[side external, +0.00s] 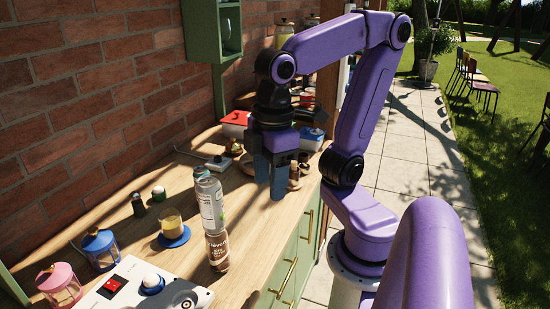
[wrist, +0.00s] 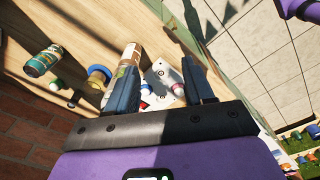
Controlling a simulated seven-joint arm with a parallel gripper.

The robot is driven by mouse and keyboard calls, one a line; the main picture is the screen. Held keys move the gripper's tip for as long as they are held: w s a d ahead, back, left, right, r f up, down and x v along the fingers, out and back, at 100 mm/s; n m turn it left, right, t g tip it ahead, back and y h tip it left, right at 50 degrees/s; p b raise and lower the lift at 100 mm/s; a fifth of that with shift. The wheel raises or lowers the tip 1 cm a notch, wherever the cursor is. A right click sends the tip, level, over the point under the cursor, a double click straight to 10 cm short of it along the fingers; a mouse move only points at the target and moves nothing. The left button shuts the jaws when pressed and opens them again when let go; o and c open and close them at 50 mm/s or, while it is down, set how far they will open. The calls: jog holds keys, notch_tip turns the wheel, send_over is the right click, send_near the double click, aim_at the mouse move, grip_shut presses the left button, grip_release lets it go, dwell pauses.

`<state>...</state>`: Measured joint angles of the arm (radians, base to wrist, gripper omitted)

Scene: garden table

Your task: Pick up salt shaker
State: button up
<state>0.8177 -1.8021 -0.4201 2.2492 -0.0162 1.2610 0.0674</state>
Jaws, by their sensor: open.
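Two small shakers stand near the wall in the side view: one dark with a greyish top (side external: 138,204), the other with a pale top (side external: 158,193). I cannot tell for certain which is the salt shaker. In the wrist view a small white-topped piece (wrist: 55,85) and a dark one (wrist: 73,99), probably these shakers, lie left of the fingers. My gripper (side external: 269,190) is open, fingers pointing down, over the counter to the right of the shakers and well apart from them. In the wrist view nothing sits between its fingertips (wrist: 158,66).
A glass on a blue saucer (side external: 174,238), blue (side external: 100,248) and pink (side external: 60,286) lanterns and a white panel (side external: 120,294) are nearer. A red box (side external: 235,122) stands behind.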

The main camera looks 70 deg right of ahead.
jog(key=w+d+m+t+h, duration=0.2)
jog(key=w+d+m, duration=1.3)
jog(key=w, duration=0.4)
jog(key=s+d+m+h, duration=0.3)
jog(key=d+m, duration=0.6)
jog(key=d, duration=1.6)
jog(key=shift+g+y, duration=0.3)
jog(key=shift+g, duration=0.1)
jog(key=shift+s+a+f+x, duration=0.1)
jog(key=shift+a+x, duration=0.05)
jog(key=shift+x, duration=3.6)
jog(key=shift+s+a+f+x, duration=0.1)
jog(key=shift+a+x, duration=0.05)
jog(key=shift+x, duration=3.55)
jog(key=shift+a+x, duration=0.15)
jog(key=shift+x, duration=3.6)
jog(key=c, duration=0.9)
